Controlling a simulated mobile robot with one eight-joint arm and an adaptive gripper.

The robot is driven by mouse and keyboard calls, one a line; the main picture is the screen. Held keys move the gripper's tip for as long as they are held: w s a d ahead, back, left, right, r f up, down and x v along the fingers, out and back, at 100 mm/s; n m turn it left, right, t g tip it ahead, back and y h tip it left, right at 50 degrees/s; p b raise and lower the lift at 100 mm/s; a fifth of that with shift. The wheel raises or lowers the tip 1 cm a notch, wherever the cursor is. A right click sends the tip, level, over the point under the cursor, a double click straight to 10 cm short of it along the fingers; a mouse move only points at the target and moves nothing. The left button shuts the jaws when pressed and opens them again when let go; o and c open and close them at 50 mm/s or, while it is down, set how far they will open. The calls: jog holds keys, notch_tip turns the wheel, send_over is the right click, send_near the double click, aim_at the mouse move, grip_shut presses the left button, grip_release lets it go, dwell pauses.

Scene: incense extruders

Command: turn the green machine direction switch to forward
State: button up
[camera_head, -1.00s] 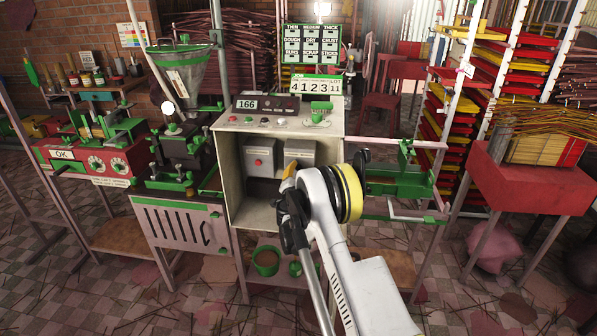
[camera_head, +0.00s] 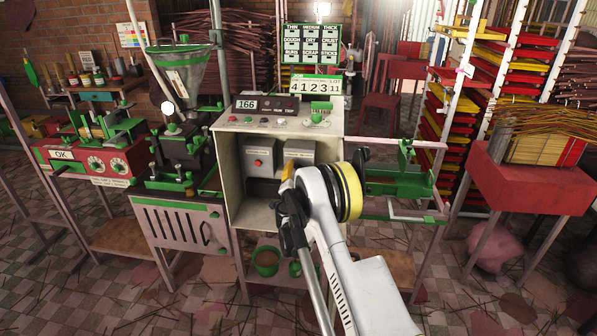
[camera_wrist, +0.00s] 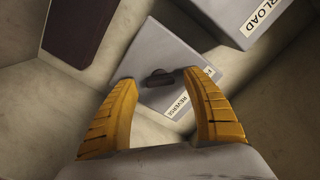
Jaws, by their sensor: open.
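The direction switch is a dark knob (camera_wrist: 157,77) on a grey box (camera_wrist: 178,65) in the wrist view. A "REVERSE" label (camera_wrist: 178,107) sits at the box's lower edge; another label at its right corner is mostly hidden by a finger. In the head view the grey switch box (camera_head: 299,151) is at the right in the cabinet's open bay; its knob is hidden there. My gripper (camera_wrist: 167,78) is open, its yellow fingertips on either side of the knob. Contact cannot be told. A yellow finger also shows in the head view (camera_head: 287,172), in front of the bay.
A second grey box with a red button (camera_head: 258,162) is left of the switch box; its label ends in "RLOAD" (camera_wrist: 264,16). The cabinet walls (camera_head: 235,205) enclose the bay. Green pots (camera_head: 266,262) stand below. A red table (camera_head: 530,185) is at the right.

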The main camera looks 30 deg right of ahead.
jog(key=v, duration=1.1)
